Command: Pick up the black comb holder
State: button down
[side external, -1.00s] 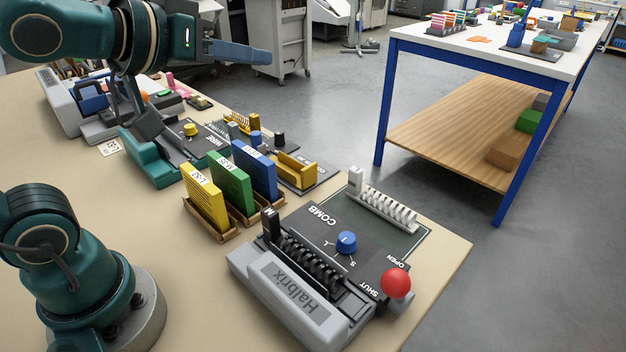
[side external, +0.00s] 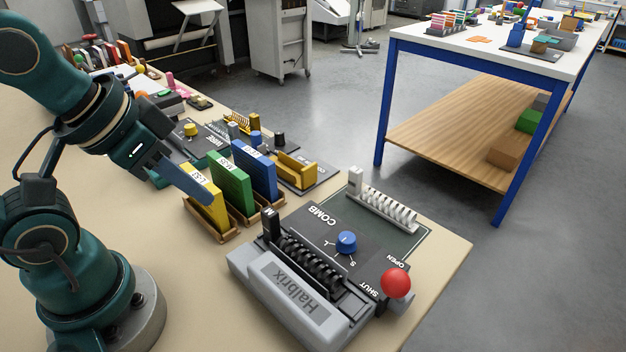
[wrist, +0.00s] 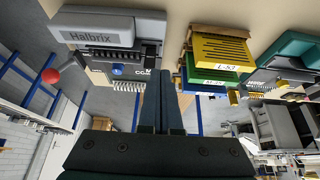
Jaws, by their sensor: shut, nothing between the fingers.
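The black comb holder (side external: 308,263) lies along the front of the grey Halbrix comb machine (side external: 290,297). Its teeth point up, and an upright tab marked M stands at its left end. It also shows in the wrist view (wrist: 122,52), partly hidden by the machine's body and near my fingertips in the picture. My gripper (side external: 209,201) is shut and empty, pointing down and right. In the side view its tips overlap the yellow L-53 block, to the left of the holder and apart from it. My closed fingers also show in the wrist view (wrist: 159,74).
Yellow, green and blue blocks (side external: 232,187) stand in wooden racks left of the machine. A white comb holder (side external: 385,208) sits at the machine's back. A blue knob (side external: 346,242) and red ball lever (side external: 396,283) stick up. The bench corner beyond the machine is clear.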

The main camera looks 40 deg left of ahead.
dwell(0.3)
jog(key=c, duration=0.6)
grip_release()
jog(key=shift+o, duration=0.2)
jog(key=g, duration=0.2)
send_near(269, 212)
jog(key=w+f+g, duration=0.1)
jog(key=f, duration=0.1)
jog(key=w+f+g, duration=0.1)
jog(key=f, duration=0.1)
jog(key=w+f+g, duration=0.1)
jog(key=f, duration=0.1)
jog(key=shift+w, duration=0.25)
jog(key=shift+s+f+g, duration=0.15)
jog(key=shift+f+g, duration=0.15)
jog(key=shift+f, duration=2.8)
